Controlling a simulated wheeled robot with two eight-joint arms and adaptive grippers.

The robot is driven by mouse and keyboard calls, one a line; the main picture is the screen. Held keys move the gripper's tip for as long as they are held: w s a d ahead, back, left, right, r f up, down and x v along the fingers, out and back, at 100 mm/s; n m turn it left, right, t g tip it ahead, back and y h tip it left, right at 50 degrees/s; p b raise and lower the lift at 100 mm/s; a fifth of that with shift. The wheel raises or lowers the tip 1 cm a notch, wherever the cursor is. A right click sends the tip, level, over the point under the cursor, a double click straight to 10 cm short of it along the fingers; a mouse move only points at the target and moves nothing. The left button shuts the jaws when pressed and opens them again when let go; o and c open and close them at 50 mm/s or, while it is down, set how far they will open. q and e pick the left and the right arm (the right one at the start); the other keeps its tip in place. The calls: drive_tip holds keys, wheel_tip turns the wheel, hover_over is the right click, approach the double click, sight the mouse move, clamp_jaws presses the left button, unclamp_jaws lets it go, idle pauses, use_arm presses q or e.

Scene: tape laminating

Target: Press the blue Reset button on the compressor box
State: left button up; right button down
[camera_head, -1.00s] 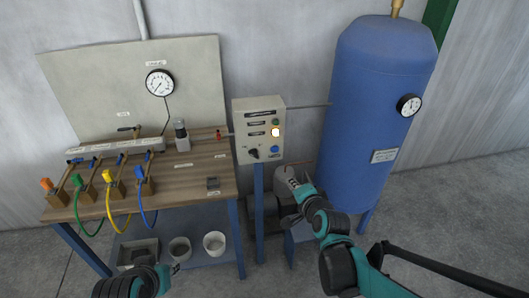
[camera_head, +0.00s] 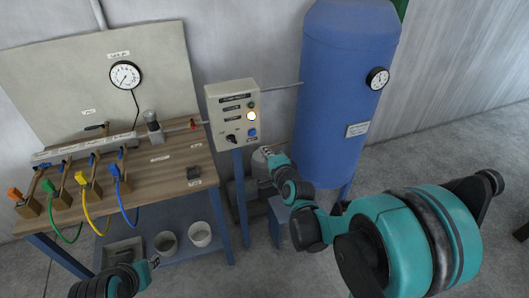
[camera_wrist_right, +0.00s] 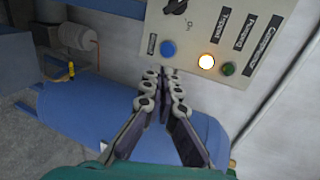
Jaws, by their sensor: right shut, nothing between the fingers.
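The compressor box (camera_head: 230,113) is a beige panel on a blue post, left of the blue tank. Its blue Reset button (camera_head: 252,133) is at the lower right of the panel, below a lit yellow-white lamp (camera_head: 252,116). In the right wrist view the blue button (camera_wrist_right: 168,48) is just beyond my fingertips, with a gap between. My right gripper (camera_head: 267,152) is shut and empty, below and right of the button; it also shows in the wrist view (camera_wrist_right: 165,75). My left gripper (camera_head: 154,263) is low at the bottom left; its fingers are too small to judge.
A black knob (camera_head: 233,138) sits left of the button, and a green button (camera_wrist_right: 228,69) is beside the lamp. The blue tank (camera_head: 345,90) stands right of the box. The wooden bench (camera_head: 150,175) with valves and coloured hoses is on the left.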

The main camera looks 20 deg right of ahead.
drive_tip(key=b, duration=0.3)
approach(252, 134)
drive_tip(key=x, duration=0.5)
drive_tip(key=shift+w+f, duration=0.15)
drive_tip(key=shift+f, duration=0.15)
drive_tip(key=shift+w+r, duration=0.1)
drive_tip(key=shift+w, duration=0.5)
